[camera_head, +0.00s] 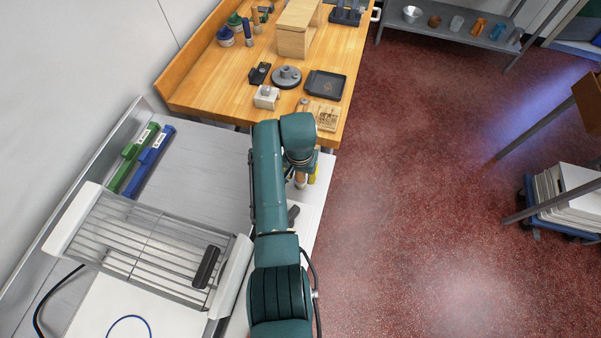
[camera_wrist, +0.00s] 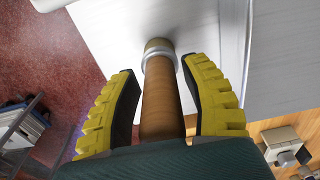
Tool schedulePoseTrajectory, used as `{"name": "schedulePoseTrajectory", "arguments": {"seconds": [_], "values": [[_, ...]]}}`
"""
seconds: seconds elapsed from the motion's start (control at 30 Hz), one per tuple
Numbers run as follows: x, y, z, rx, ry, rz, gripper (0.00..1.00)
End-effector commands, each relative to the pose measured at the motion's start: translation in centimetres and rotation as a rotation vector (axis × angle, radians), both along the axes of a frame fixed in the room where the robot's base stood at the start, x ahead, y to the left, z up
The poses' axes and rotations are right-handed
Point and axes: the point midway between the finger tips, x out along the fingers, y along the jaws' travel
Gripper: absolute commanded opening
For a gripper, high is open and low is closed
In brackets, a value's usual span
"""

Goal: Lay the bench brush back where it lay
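My gripper (camera_wrist: 160,75) has two yellow ribbed fingers with dark pads, close on both sides of a round wooden handle with a pale metal collar. I take this for the bench brush (camera_wrist: 162,105). No bristles can be made out, and I cannot tell whether the brush touches the surface.
A wire rack (camera_head: 140,240) with a dark bar (camera_head: 206,267) stands at the left front. Green (camera_head: 133,155) and blue (camera_head: 149,161) boxes lie behind it. A dark piece (camera_head: 293,214) lies beside my arm. The wooden bench (camera_head: 210,92) holds several items; the worktop between is clear.

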Motion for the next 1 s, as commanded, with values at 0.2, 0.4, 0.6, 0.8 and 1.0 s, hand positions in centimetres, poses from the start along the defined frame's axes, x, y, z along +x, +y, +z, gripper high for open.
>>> {"name": "schedulePoseTrajectory", "arguments": {"seconds": [0.2, 0.4, 0.6, 0.8, 1.0], "values": [[0.0, 0.0, 0.1, 0.0, 0.0, 0.0, 0.46], [0.0, 0.0, 2.5, 0.001, -0.005, 0.0, 0.46], [-0.3, 0.1, 7.6, 0.001, -0.005, 0.0, 0.46], [-0.6, 0.2, 11.3, 0.0, -0.001, 0.0, 0.46], [-0.7, 0.2, 12.4, 0.0, -0.001, 0.0, 0.46]]}}
